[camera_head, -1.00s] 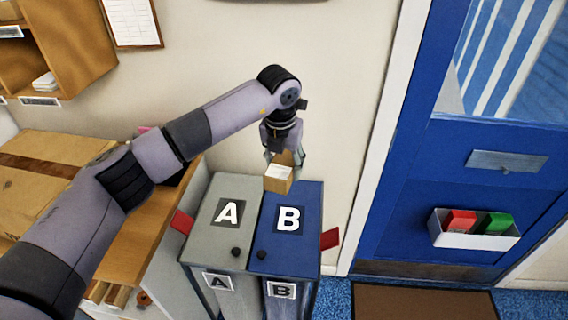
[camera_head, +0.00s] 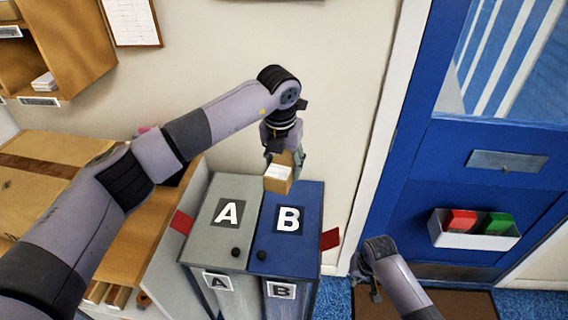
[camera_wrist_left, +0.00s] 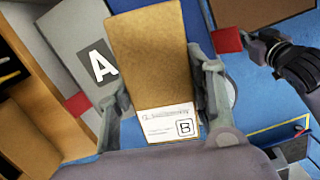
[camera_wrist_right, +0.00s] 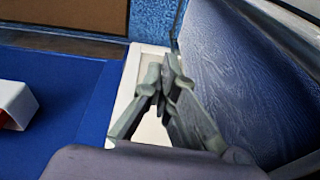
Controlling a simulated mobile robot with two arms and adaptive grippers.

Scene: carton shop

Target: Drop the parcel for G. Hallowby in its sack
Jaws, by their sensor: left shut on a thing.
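My left gripper (camera_head: 284,160) is shut on a small brown parcel (camera_head: 278,178), held above the back of the blue lid. In the left wrist view the parcel (camera_wrist_left: 150,60) sits between both fingers. Its white label (camera_wrist_left: 168,125) shows a boxed letter B; the name line starts with G but is too small to read fully. The grey lid A (camera_head: 226,215) and blue lid B (camera_head: 290,222) both look closed, each with a dark knob. My right gripper (camera_head: 374,290) is low, right of the bins, empty, with fingertips together (camera_wrist_right: 168,75).
Red tabs stick out beside the lids, left (camera_head: 182,222) and right (camera_head: 330,239). A wooden bench with a large carton (camera_head: 35,175) stands left. A blue door (camera_head: 490,190) with a tray (camera_head: 474,238) of red and green items is at right. A brown mat (camera_head: 470,305) lies before it.

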